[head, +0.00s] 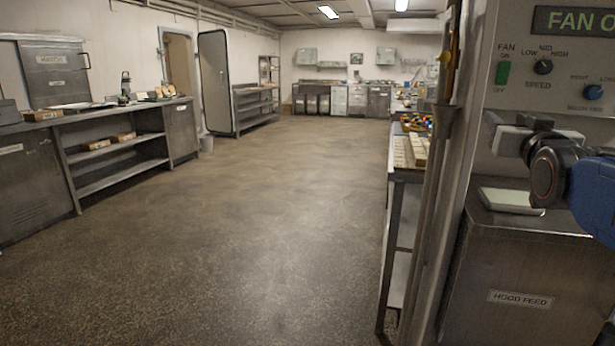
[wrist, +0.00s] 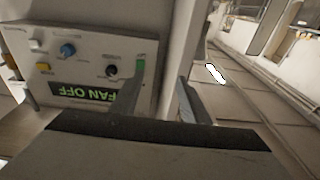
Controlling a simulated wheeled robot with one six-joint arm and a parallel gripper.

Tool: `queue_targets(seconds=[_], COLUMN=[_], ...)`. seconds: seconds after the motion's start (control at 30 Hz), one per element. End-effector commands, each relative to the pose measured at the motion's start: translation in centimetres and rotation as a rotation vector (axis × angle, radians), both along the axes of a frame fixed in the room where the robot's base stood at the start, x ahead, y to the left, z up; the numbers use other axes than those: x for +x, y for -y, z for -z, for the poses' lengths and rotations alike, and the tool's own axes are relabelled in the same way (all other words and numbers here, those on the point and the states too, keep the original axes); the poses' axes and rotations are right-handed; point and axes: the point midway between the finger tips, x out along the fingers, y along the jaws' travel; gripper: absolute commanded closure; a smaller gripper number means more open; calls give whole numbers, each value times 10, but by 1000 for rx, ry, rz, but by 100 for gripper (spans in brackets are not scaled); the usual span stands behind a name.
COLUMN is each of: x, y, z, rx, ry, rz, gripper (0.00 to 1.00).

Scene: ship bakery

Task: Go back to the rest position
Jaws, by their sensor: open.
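My gripper (head: 493,124) is at the right of the head view, in front of the fan control panel (head: 520,85) and above a steel cabinet. It is open and empty. In the wrist view the two fingers of my gripper (wrist: 158,98) stand apart, and the control panel (wrist: 95,30) appears upside down behind them. One finger overlaps the panel near the green switch (wrist: 141,67); I cannot tell whether they touch. The display (wrist: 84,97) reads FAN OFF. A dark knob (head: 543,67) and a blue knob (head: 593,92) are also on the panel.
The steel cabinet (head: 510,270) labelled HOOD FEED stands below my arm, with a pale flat plate (head: 511,200) on top. A vertical pipe (head: 437,170) and a worktable (head: 409,175) stand left of it. The floor (head: 240,210) is clear; a long counter (head: 110,120) lines the left wall.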

Motion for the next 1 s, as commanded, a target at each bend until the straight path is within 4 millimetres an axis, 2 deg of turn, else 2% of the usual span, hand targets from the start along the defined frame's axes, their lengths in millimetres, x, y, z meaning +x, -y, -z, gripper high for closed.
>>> queue_targets(seconds=[0.17,0.27,0.37,0.43,0.57,0.7,0.8,0.9,1.0], x=[-6,-13,-26,-41,-78,-129,-166,-198,-221], y=[-14,-24,-39,-51,-74,-97,-110,-118,-123], z=[43,76,118,153,220,286,323,349,365], rx=[32,54,79,99,129,148,157,161,161], ry=[-125,-220,-345,-455,-668,-898,-1043,-1160,-1236], rz=[-21,-36,-59,-78,-117,-160,-187,-207,-220], gripper=[58,58,58,58,58,58,58,58,58])
